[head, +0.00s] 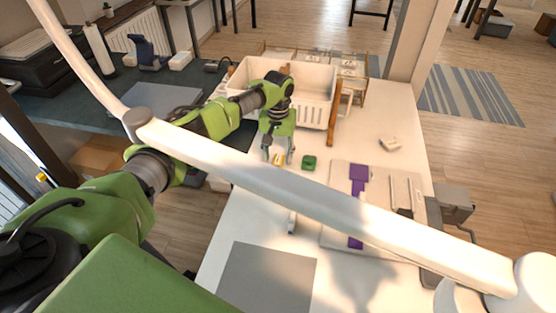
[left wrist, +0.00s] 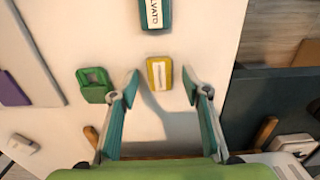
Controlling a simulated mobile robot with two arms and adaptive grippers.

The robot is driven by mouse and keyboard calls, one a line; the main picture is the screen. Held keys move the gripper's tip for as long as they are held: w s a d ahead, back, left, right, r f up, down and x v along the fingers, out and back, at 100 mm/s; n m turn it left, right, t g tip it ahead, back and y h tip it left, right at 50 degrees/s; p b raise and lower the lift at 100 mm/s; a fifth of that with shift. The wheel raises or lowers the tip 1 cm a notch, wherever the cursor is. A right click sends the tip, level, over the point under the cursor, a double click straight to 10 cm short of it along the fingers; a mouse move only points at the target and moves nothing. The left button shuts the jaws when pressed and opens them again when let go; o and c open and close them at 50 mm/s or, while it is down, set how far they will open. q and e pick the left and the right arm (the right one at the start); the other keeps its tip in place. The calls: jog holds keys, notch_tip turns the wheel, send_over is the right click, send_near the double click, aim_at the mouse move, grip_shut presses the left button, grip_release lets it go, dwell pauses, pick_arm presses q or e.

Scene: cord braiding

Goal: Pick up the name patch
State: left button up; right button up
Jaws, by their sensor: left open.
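A teal block with a white label lettered "LVATO" (left wrist: 155,14) lies on the white table, cut off by the top edge of the left wrist view. A yellow block with a white label (left wrist: 160,73) lies below it, and its small print is unreadable. Which of the two is the name patch I cannot tell for sure. My left gripper (left wrist: 160,80) is open, with its fingertips on either side of the yellow block and apart from it. In the head view my left gripper (head: 278,158) points down at the yellow block (head: 279,161). My right gripper is not in view.
A green block with a square recess (left wrist: 94,85) lies beside the left gripper. A white bin (head: 312,100) stands behind it. A white jointed beam (head: 300,190) crosses the head view and hides part of the table. A purple piece (head: 358,173) lies on a board at right.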

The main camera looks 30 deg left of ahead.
pick_arm(q)
jog(key=shift+f, duration=0.35)
jog(key=c, duration=0.8)
jog(key=shift+r, duration=0.1)
jog(key=shift+c, duration=0.2)
